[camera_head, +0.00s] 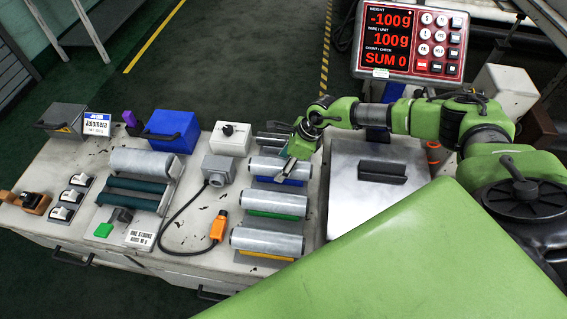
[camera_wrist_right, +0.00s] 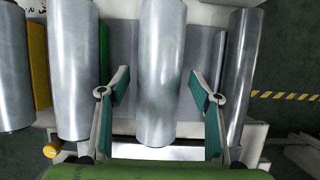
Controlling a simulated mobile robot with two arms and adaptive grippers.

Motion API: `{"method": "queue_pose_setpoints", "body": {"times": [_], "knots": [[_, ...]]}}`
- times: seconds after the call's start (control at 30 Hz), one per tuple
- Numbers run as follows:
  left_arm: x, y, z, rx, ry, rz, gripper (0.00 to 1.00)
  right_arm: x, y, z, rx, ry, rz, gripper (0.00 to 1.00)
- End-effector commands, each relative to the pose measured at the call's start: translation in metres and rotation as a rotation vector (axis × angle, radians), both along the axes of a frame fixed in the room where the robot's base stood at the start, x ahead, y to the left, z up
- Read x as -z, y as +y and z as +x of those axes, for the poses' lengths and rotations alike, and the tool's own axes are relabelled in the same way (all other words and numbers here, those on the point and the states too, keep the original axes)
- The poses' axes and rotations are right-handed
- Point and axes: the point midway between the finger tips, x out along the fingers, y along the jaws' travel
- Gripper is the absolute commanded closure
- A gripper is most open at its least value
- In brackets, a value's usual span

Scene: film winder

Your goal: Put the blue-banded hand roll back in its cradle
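My right gripper (camera_head: 296,147) is over the back right end of this roll. In the right wrist view a grey roll (camera_wrist_right: 160,75) lies between the two spread fingers of my right gripper (camera_wrist_right: 162,112). Gaps show on both sides, so the fingers are open around it. No blue shows in that view. Whether the roll is fully seated cannot be told. My left gripper is not in view.
Rolls with green (camera_head: 275,204) and yellow (camera_head: 267,241) strips lie nearer the front. A scale display (camera_head: 412,40) reads -100g.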

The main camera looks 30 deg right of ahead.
Motion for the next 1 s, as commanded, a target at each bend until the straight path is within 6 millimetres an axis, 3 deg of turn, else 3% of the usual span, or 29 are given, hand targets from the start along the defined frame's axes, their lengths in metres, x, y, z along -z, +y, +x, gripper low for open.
{"method": "queue_pose_setpoints", "body": {"times": [0.3, 0.43, 0.8, 1.0], "knots": [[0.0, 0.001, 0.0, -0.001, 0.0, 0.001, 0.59, 0.001, 0.0, -0.001, -0.001, 0.003, -0.001, 0.4], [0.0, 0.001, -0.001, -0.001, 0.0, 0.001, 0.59, -0.008, -0.003, -0.002, 0.0, 0.001, -0.001, 0.4], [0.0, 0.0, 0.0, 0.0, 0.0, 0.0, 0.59, -0.076, -0.027, -0.018, 0.0, -0.001, -0.002, 0.4], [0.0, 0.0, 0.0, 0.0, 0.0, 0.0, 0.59, -0.103, -0.036, -0.024, 0.0, -0.001, -0.001, 0.4]]}}
